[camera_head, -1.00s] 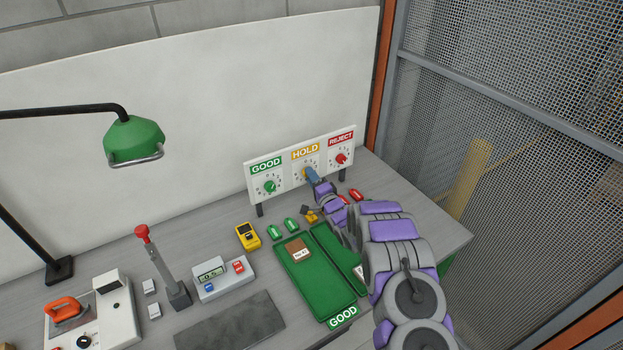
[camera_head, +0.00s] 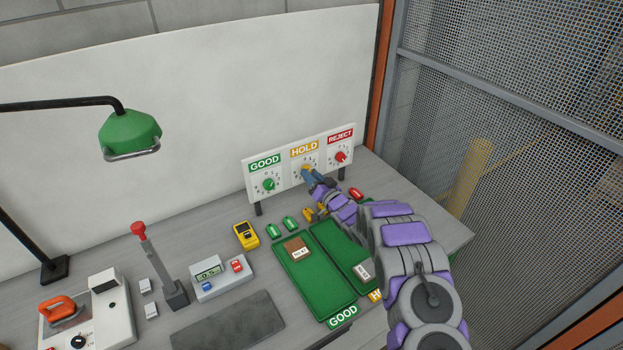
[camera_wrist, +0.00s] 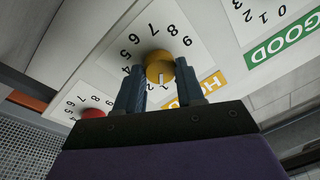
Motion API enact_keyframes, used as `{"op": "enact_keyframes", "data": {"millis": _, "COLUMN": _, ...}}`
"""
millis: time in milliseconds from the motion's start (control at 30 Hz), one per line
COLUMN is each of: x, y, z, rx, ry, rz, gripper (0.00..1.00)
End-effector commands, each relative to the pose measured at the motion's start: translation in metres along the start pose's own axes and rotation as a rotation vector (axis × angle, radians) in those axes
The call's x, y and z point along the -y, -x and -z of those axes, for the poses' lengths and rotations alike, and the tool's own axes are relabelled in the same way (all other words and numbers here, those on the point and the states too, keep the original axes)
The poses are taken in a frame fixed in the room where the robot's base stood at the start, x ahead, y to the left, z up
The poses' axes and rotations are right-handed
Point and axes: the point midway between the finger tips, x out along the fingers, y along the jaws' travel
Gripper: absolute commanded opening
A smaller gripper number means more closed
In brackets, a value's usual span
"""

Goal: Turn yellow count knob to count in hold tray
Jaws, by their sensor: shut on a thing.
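The yellow count knob (camera_wrist: 160,68) is on the HOLD dial, the middle of three on the white panel (camera_head: 318,178). My gripper (camera_wrist: 160,85) is shut on the knob, a blue-grey finger on each side. A white mark on the knob faces my palm in the wrist view; the number it meets is unclear. In the head view my gripper (camera_head: 309,173) covers most of the knob. The green hold tray (camera_head: 335,245) is partly behind my arm.
The GOOD dial's green knob (camera_head: 268,184) and the REJECT dial's red knob (camera_head: 341,156) flank the HOLD dial. The good tray (camera_head: 320,296) holds a brown board (camera_head: 296,246). A yellow meter (camera_head: 246,235) and green and red pieces lie near the panel.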

Motion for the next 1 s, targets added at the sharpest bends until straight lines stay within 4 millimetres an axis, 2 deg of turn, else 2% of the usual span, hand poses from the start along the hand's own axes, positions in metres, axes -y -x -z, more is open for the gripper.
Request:
{"op": "enact_keyframes", "data": {"millis": 33, "x": -0.0026, "y": 0.0021, "z": -0.0072, "rx": 0.014, "ry": 0.021, "rz": -0.003, "gripper": 0.07}}
{"op": "enact_keyframes", "data": {"millis": 300, "x": -0.0029, "y": 0.0020, "z": -0.0068, "rx": 0.023, "ry": 0.118, "rz": 0.004, "gripper": 0.07}}
{"op": "enact_keyframes", "data": {"millis": 867, "x": -0.0032, "y": 0.0018, "z": -0.0067, "rx": 0.027, "ry": 0.143, "rz": 0.005, "gripper": 0.07}}
{"op": "enact_keyframes", "data": {"millis": 900, "x": -0.0030, "y": 0.0017, "z": -0.0065, "rx": 0.026, "ry": 0.143, "rz": 0.006, "gripper": 0.42}}
{"op": "enact_keyframes", "data": {"millis": 1000, "x": -0.0022, "y": 0.0016, "z": -0.0047, "rx": 0.023, "ry": 0.144, "rz": 0.007, "gripper": 0.51}}
